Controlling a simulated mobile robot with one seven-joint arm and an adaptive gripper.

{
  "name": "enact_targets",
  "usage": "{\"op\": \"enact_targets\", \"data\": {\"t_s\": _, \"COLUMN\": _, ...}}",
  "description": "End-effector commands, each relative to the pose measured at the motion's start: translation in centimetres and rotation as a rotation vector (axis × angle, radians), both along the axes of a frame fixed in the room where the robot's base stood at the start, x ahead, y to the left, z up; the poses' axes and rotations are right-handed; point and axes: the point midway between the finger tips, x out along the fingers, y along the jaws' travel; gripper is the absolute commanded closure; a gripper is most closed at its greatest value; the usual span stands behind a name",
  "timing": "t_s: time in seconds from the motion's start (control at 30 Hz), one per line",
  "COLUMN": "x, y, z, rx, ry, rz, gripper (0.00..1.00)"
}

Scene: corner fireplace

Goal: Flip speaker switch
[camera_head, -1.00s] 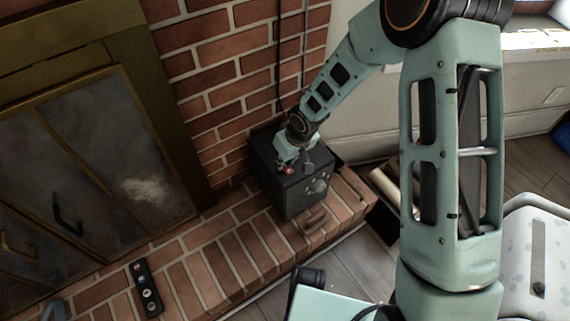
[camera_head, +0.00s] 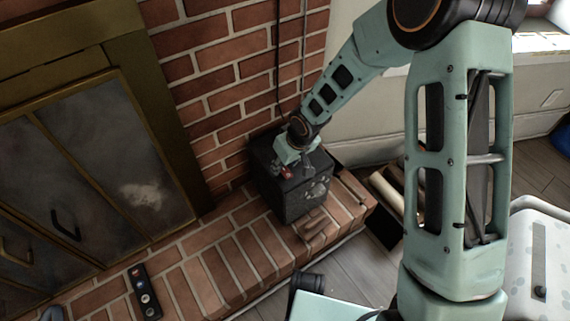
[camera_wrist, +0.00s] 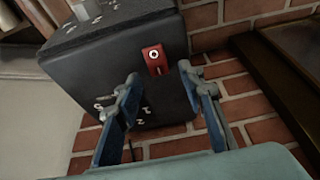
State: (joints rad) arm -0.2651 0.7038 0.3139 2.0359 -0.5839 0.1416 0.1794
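The speaker is a dark box (camera_head: 284,193) standing on the raised brick hearth in the head view. It also fills the upper middle of the wrist view (camera_wrist: 110,62). A small red switch with a white ring (camera_wrist: 154,60) sits on the speaker face in the wrist view. My gripper (camera_wrist: 158,73) is open, with one fingertip to each side of the switch in that view and nothing between them. I cannot tell whether a fingertip touches the speaker. In the head view my gripper (camera_head: 288,163) is at the speaker's top, where a small red spot shows beside it.
A black panel with round knobs (camera_head: 145,291) lies on the hearth at lower left. Metal fireplace doors (camera_head: 95,165) stand behind it. A brick wall (camera_head: 225,70) rises close behind the speaker. Rolls or logs (camera_head: 387,190) lie right of the hearth. Grey wood floor (camera_head: 345,258) is in front.

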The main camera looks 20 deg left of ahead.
Motion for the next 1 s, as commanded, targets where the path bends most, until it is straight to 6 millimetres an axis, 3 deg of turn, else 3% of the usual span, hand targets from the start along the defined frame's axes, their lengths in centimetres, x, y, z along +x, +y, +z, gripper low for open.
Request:
{"op": "enact_targets", "data": {"t_s": 0.5, "x": -1.8, "y": -2.4, "z": 8.7, "rx": 0.0, "ry": -0.004, "rz": -0.003, "gripper": 0.64}}
{"op": "enact_targets", "data": {"t_s": 0.7, "x": -2.2, "y": -2.7, "z": 10.2, "rx": 0.0, "ry": -0.003, "rz": -0.001, "gripper": 0.64}}
{"op": "enact_targets", "data": {"t_s": 1.0, "x": -2.3, "y": -2.7, "z": 10.4, "rx": 0.0, "ry": -0.001, "rz": 0.0, "gripper": 0.64}}
